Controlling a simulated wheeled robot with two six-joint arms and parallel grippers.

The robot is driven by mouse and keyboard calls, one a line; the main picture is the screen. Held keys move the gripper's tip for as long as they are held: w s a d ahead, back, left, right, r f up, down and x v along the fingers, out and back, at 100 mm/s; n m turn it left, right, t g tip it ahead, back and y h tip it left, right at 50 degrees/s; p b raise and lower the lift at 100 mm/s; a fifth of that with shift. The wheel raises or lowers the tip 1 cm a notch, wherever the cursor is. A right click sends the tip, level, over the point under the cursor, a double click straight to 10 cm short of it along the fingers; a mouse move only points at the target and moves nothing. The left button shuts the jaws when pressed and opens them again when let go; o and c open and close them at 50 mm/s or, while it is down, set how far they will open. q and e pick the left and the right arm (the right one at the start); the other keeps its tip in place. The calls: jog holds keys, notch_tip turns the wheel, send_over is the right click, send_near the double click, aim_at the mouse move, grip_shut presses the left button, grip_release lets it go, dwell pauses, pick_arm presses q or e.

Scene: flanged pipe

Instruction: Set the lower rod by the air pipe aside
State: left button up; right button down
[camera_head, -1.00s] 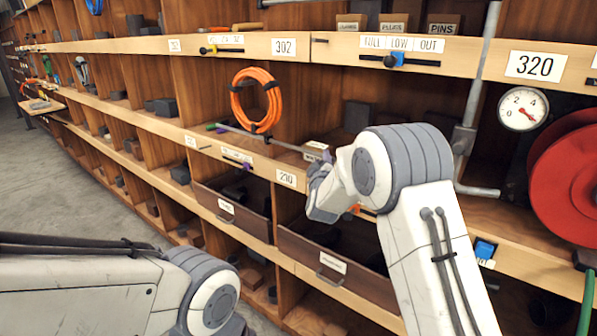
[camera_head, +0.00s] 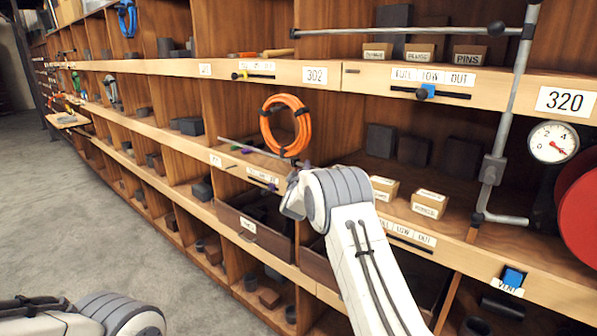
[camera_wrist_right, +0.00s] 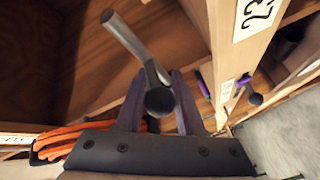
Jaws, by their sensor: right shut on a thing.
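A grey rod (camera_head: 252,149) lies across the shelf bay below the orange hose coil, its near end hidden behind my right wrist. In the right wrist view, my right gripper (camera_wrist_right: 158,88) is shut on the rod (camera_wrist_right: 150,62), near a dark round end between the fingers. In the head view the right gripper (camera_head: 293,195) is mostly hidden by its own wrist. The upright grey air pipe (camera_head: 511,95) stands at the right, away from the gripper. The left gripper is out of view.
The orange coil (camera_head: 285,126) hangs close above my right wrist. Small labelled boxes (camera_head: 429,204) stand on the middle shelf right of my arm. A pressure gauge (camera_head: 553,142) and red reel (camera_head: 581,205) are at the right. The floor (camera_head: 90,215) at left is clear.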

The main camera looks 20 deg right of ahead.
jog(key=shift+a+f, duration=0.1)
jog(key=shift+a, duration=0.05)
jog(key=c, duration=0.8)
grip_release()
jog(key=b+v, duration=0.2)
jog(key=v, duration=0.8)
jog(key=shift+s+b, duration=0.25)
jog(key=shift+b, duration=0.05)
